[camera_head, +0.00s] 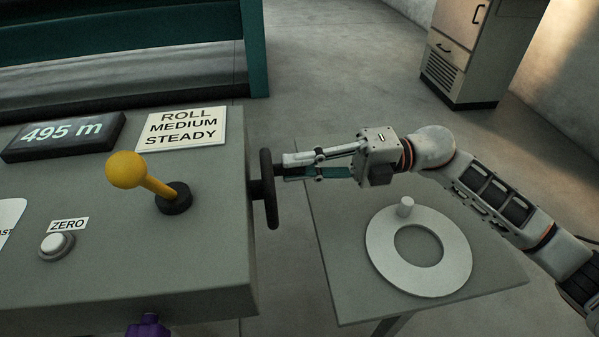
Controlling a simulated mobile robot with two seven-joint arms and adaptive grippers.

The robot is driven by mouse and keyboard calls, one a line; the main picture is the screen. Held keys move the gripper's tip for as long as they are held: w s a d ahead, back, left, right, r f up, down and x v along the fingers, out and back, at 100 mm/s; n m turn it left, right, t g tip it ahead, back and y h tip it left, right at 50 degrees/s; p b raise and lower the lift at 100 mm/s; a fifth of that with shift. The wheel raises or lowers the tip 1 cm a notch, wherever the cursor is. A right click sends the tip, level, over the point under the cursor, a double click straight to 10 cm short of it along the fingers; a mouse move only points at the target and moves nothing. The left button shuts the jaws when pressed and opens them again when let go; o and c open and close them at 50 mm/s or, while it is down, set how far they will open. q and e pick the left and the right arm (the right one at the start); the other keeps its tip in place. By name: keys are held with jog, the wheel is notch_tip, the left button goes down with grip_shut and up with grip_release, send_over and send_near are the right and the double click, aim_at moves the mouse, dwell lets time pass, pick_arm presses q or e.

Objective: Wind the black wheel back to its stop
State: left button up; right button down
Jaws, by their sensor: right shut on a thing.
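The black wheel (268,206) is mounted on the right side of the grey console (120,255) and is seen nearly edge-on. My right gripper (285,167) comes in from the right and its fingers meet the wheel at its upper right side. It is shut on the wheel, though the exact contact is partly hidden at this angle. The wheel's stop cannot be made out. My left gripper is not in view.
The console carries a yellow-knobbed lever (127,170), a white ZERO button (54,244), a display reading 495 m (64,135) and a ROLL MEDIUM STEADY sign (181,129). A white ring (455,262) lies on the side table (345,300) below my right arm. A purple object (148,327) shows at the console's front.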

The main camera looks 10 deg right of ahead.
jog(key=r+n, duration=0.1)
jog(key=n, duration=0.2)
jog(key=shift+w+r, duration=0.1)
jog(key=shift+r, duration=0.1)
jog(key=r+n, duration=0.1)
jog(key=n, duration=0.1)
jog(key=shift+n+b, duration=0.3)
jog(key=shift+b, duration=0.1)
jog(key=n, duration=0.1)
jog(key=s+r+n, duration=0.1)
jog(key=n, duration=0.1)
jog(key=shift+r+n+b, duration=0.25)
jog(key=shift+n+b, duration=0.05)
jog(key=shift+b, duration=0.05)
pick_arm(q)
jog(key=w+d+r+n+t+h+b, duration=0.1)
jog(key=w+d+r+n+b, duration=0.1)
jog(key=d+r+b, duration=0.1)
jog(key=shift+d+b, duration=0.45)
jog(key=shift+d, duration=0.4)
pick_arm(e)
jog(key=s+n, duration=0.1)
jog(key=n, duration=0.2)
jog(key=s+r+n, duration=0.1)
jog(key=s+n, duration=0.1)
jog(key=n, duration=0.2)
jog(key=s+r+n, duration=0.1)
jog(key=n, duration=0.3)
jog(key=shift+s+r, duration=0.2)
jog(key=shift+s, duration=0.05)
